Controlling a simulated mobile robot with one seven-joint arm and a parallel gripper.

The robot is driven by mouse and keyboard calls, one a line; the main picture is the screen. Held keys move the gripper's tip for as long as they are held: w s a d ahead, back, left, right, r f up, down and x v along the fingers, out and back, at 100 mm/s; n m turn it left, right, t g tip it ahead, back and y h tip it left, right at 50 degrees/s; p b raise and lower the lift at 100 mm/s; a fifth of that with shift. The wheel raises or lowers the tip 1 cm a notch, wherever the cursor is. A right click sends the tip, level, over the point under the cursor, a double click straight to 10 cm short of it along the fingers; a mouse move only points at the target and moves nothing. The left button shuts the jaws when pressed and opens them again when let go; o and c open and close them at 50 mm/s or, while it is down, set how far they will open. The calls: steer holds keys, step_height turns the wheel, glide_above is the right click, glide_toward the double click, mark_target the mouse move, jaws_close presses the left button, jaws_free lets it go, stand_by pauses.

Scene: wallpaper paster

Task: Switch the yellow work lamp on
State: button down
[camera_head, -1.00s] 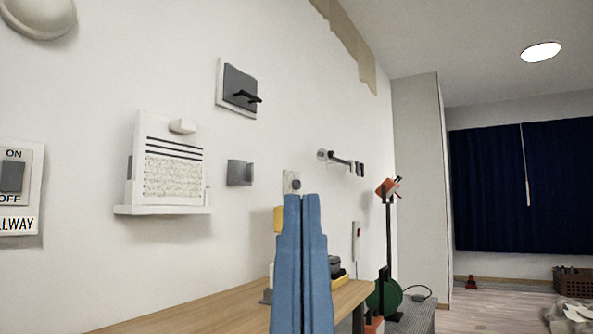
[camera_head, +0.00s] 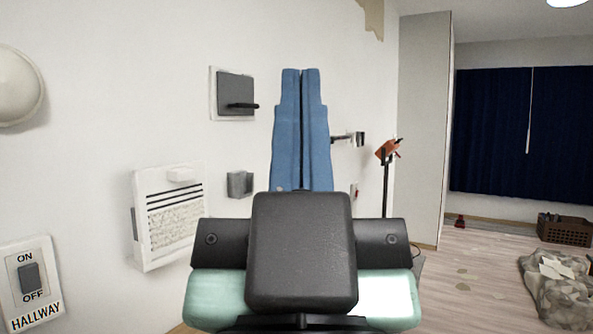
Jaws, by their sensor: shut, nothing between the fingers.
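My gripper (camera_head: 301,75) points up and away in the middle of the view, its long blue fingers pressed together with nothing between them. My dark and pale green wrist is below it and covers the lower middle. I cannot make out a yellow work lamp; the bench area is hidden behind my arm. An orange-red head on a dark stand (camera_head: 388,150) stands to the right of my gripper, farther back and apart from it.
On the left wall are a HALLWAY on/off switch (camera_head: 31,281), a white panel unit (camera_head: 170,215), a grey plate with a black lever (camera_head: 235,93) and a small grey box (camera_head: 240,184). A brown basket (camera_head: 565,230) and a grey heap (camera_head: 555,285) lie on the right floor.

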step_height(320, 180, up, 17)
steer(key=p, duration=1.4)
